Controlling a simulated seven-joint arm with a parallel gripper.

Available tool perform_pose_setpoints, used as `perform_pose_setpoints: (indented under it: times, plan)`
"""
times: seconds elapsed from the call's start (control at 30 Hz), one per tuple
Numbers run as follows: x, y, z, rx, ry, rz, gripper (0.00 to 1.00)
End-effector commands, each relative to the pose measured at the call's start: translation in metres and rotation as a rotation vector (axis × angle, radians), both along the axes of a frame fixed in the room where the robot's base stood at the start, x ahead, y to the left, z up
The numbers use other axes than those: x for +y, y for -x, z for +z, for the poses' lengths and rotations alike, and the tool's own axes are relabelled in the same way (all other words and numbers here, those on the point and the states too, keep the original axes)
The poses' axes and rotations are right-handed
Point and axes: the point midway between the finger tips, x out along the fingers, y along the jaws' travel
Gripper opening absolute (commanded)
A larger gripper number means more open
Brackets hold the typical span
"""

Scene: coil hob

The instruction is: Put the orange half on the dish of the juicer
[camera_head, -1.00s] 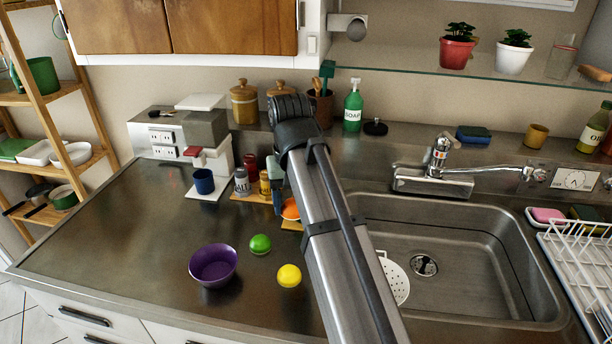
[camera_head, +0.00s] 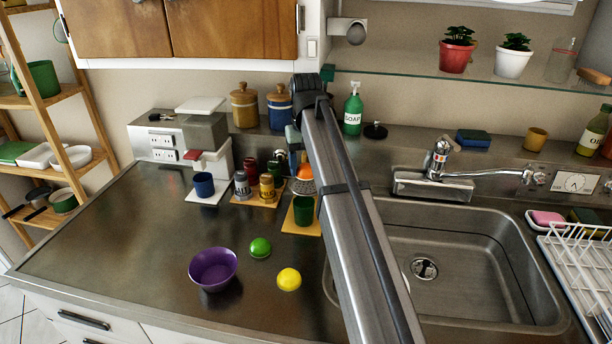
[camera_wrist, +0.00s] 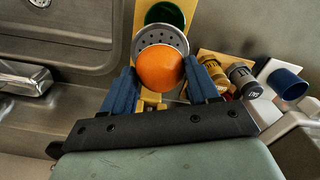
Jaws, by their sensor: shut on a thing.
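The orange half (camera_wrist: 160,68) is held between the two blue fingers of my gripper (camera_wrist: 162,82). It also shows in the head view (camera_head: 305,171), beside my arm. The juicer has a grey perforated dish (camera_wrist: 163,37), a green cup (camera_head: 303,211) and a yellow base (camera_head: 291,227). In the wrist view the orange half covers the near part of the dish. In the head view it appears just above the dish (camera_head: 300,187); I cannot tell whether they touch. My arm hides the juicer's right side.
Spice jars (camera_head: 267,186) and a blue cup (camera_head: 204,185) stand left of the juicer. A purple bowl (camera_head: 213,268), a lime (camera_head: 260,247) and a lemon (camera_head: 289,279) are in front. The sink (camera_head: 470,270) is at right. The left counter is clear.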

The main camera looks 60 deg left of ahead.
Motion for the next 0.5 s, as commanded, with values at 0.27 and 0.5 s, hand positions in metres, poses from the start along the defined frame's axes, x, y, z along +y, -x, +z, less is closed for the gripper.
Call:
perform_pose_setpoints:
  times: [0.27, 0.5]
  plan:
    - [0.000, 0.000, -0.034, 0.000, 0.001, 0.000, 0.30]
    - [0.000, 0.000, -0.035, 0.000, -0.001, -0.001, 0.30]
